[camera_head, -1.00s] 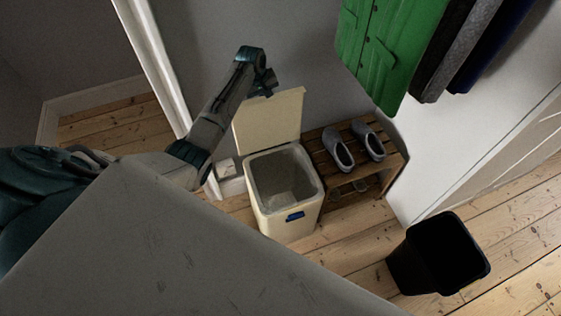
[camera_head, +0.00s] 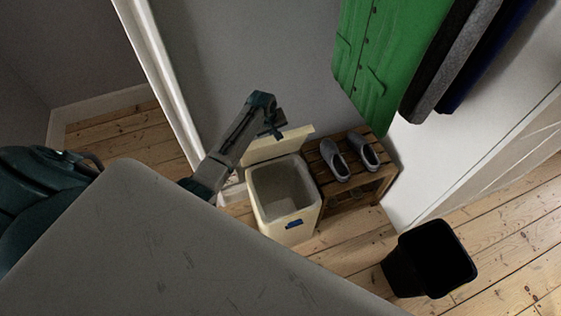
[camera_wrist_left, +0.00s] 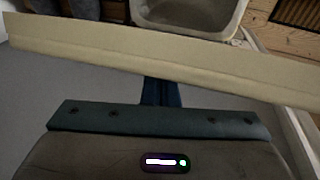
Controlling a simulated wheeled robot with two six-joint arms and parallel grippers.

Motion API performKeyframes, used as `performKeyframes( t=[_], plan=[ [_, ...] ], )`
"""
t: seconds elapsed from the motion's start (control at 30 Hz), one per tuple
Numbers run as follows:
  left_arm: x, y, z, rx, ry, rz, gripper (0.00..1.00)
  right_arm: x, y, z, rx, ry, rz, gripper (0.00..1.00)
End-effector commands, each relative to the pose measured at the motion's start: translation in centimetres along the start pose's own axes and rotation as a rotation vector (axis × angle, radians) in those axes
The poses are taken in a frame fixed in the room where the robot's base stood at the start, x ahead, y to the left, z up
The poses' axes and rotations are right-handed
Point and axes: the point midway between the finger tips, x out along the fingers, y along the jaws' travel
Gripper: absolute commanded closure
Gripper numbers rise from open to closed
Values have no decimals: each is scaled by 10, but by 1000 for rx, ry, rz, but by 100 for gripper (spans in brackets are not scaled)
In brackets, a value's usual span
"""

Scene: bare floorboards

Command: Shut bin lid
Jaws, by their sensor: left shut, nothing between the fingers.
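The cream bin (camera_head: 287,218) stands on the floorboards with its mouth open and a blue patch on its front. Its cream lid (camera_head: 277,146) is hinged at the back and tilted partway over, above the rear of the mouth. My left gripper (camera_head: 277,131) is shut and empty at the lid's back, upper side. In the left wrist view the lid (camera_wrist_left: 190,63) crosses the picture and the bin's rim (camera_wrist_left: 185,30) shows beyond it. The left gripper (camera_wrist_left: 160,92) reaches up to the lid there, its tips hidden by it. My right gripper is not seen.
A wooden rack (camera_head: 355,183) with grey shoes (camera_head: 334,158) stands close to the bin's right. A black open bin (camera_head: 433,262) is at the lower right. Coats, one a green coat (camera_head: 385,60), hang above. A wall and white door frame (camera_head: 165,75) are behind and left.

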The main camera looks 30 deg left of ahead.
Motion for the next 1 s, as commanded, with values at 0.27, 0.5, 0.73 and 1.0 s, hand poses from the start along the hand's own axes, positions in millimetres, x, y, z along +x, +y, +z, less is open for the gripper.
performKeyframes(
  t=[0.27, 0.5, 0.73, 1.0],
  plan=[
    [1, 0, 12, 0, -2, 0, 100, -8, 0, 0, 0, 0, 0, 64],
    [6, -3, 35, 1, -3, -1, 100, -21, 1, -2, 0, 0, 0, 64],
    [13, -5, 57, 1, -3, -1, 100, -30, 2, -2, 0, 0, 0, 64],
    [20, -6, 82, 0, -2, 0, 100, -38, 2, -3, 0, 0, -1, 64]
  ],
)
